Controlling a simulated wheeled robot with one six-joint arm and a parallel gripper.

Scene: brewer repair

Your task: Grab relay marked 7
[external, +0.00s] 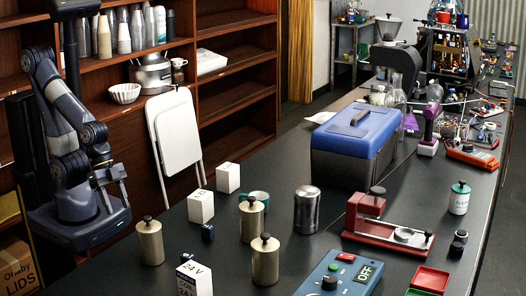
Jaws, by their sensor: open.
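No number 7 is readable in this view, so I cannot tell which item is the relay marked 7. White labelled boxes stand on the dark bench: one at the front (194,279) reads 24 V and COIL, one is further back (201,207), and another stands behind it (228,178). Two small dark blue blocks also show, one on the bench (208,233) and one by the front box (187,258); their marks are too small to read. My gripper (117,206) is open and empty at the left, beyond the bench's left edge and apart from all of these.
Brass canisters with black knobs (149,242) (251,220) (265,262) stand among the boxes. A steel canister (307,210), blue toolbox (357,145), red press (385,232) and blue control box (338,274) with an OFF display occupy the bench. A folded white chair (177,135) leans behind.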

